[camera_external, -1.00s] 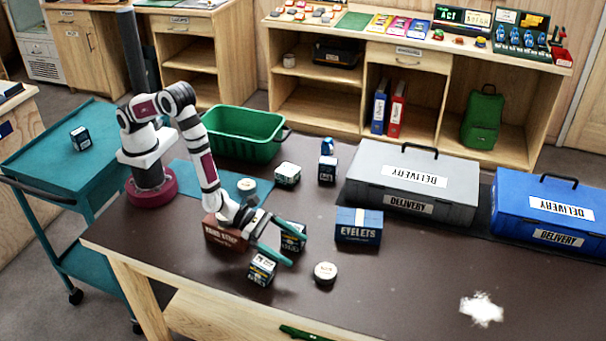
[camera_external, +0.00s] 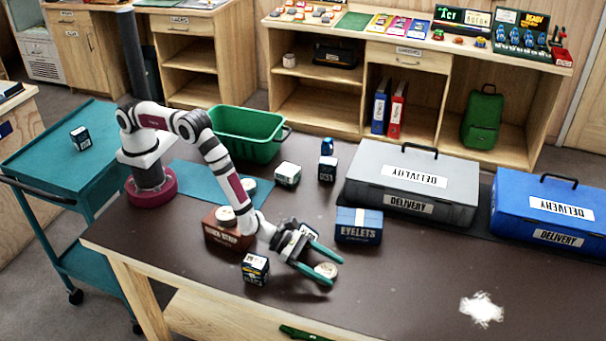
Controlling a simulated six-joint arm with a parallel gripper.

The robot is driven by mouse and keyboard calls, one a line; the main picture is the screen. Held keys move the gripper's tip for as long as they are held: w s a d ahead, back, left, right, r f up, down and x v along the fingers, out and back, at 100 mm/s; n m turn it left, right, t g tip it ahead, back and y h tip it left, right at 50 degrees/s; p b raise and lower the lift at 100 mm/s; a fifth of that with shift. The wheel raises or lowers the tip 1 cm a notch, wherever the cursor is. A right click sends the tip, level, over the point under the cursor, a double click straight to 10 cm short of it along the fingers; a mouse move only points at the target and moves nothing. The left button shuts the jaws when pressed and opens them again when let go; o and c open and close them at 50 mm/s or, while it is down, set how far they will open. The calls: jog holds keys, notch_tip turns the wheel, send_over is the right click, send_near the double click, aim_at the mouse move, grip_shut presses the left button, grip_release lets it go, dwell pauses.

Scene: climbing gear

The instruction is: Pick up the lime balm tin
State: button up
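A small round tin with a pale lid (camera_external: 326,270) lies on the dark tabletop near the front middle. Its lime colour cannot be made out from here. My gripper (camera_external: 335,271) is low over the table with its two teal fingers spread. The tin shows between the fingers near their tips, closer to the lower finger; whether either finger touches it is unclear. Two other round pale tins are in view: one on the teal mat (camera_external: 250,185), partly behind my arm, and one on top of the brown-red box (camera_external: 225,216).
A small dark box (camera_external: 256,268) stands left of my gripper. A blue eyelets box (camera_external: 359,226) stands just beyond it. Grey (camera_external: 412,190) and blue (camera_external: 548,215) delivery cases fill the back right. The front right tabletop is clear apart from a white patch (camera_external: 481,309).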

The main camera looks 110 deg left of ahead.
aim_at(323, 269)
jog(key=f, duration=0.1)
jog(key=s, duration=0.1)
jog(key=f, duration=0.1)
jog(key=shift+s+a+f+g, duration=0.15)
jog(key=shift+a+f+g, duration=0.1)
jog(key=shift+f+g, duration=0.1)
jog(key=c, duration=0.9)
jog(key=shift+c, duration=0.2)
jog(key=r, duration=0.4)
jog(key=shift+s+d+r, duration=0.15)
jog(key=shift+d+r, duration=0.25)
grip_shut()
jog(key=s+d+r, duration=0.6)
jog(key=s+d, duration=0.1)
jog(key=d, duration=0.1)
jog(key=shift+s+r, duration=0.15)
jog(key=shift+r, duration=0.25)
jog(key=o, duration=1.2)
grip_release()
jog(key=shift+c, duration=0.2)
jog(key=v, duration=1.5)
jog(key=shift+s, duration=0.45)
